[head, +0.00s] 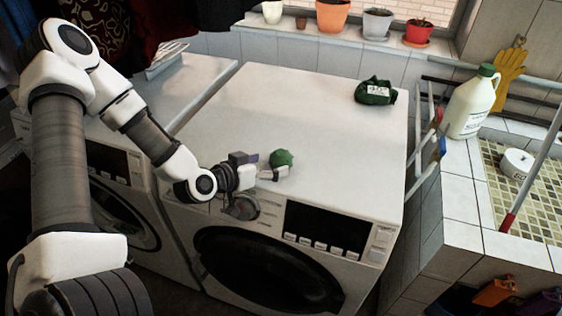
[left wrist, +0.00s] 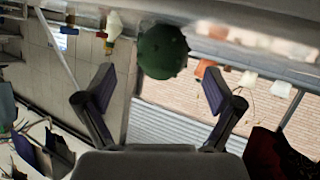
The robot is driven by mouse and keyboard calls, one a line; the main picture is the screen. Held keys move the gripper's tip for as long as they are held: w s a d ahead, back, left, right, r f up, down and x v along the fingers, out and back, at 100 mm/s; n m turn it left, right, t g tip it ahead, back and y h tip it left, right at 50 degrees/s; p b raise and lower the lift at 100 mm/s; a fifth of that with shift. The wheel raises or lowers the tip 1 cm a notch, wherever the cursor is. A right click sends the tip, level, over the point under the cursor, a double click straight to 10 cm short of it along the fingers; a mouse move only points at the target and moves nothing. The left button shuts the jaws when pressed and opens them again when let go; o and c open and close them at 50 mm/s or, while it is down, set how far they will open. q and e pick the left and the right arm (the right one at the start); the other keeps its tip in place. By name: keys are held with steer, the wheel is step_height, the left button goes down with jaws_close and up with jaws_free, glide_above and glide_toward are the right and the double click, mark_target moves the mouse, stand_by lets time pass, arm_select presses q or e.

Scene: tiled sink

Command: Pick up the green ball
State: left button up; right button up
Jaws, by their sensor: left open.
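The green ball (head: 281,159) rests on the white top of a washing machine (head: 310,100), near its front edge. It is small and bumpy. My left gripper (head: 267,166) is at the front edge of this top, just left of the ball and close to it. In the left wrist view the ball (left wrist: 163,52) shows beyond and between the two spread fingertips (left wrist: 158,90). The fingers are open and nothing is between them. I cannot tell from the head view whether a finger touches the ball. My right gripper is not in view.
A dark green bag (head: 376,91) lies at the top's back right. Plant pots (head: 377,24) line the window sill. A white jug (head: 471,104) stands by the tiled sink (head: 530,185) at right. A second machine stands at left. The middle of the top is clear.

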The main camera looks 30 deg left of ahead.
mark_target(273, 163)
arm_select(q)
steer(key=x, duration=0.5)
steer(key=shift+a+f, duration=0.15)
steer(key=shift+f, duration=0.1)
steer(key=shift+w, duration=0.25)
steer(key=shift+s, duration=0.15)
steer(key=shift+c, duration=1)
steer(key=c, duration=1.1)
steer(key=shift+o, duration=0.2)
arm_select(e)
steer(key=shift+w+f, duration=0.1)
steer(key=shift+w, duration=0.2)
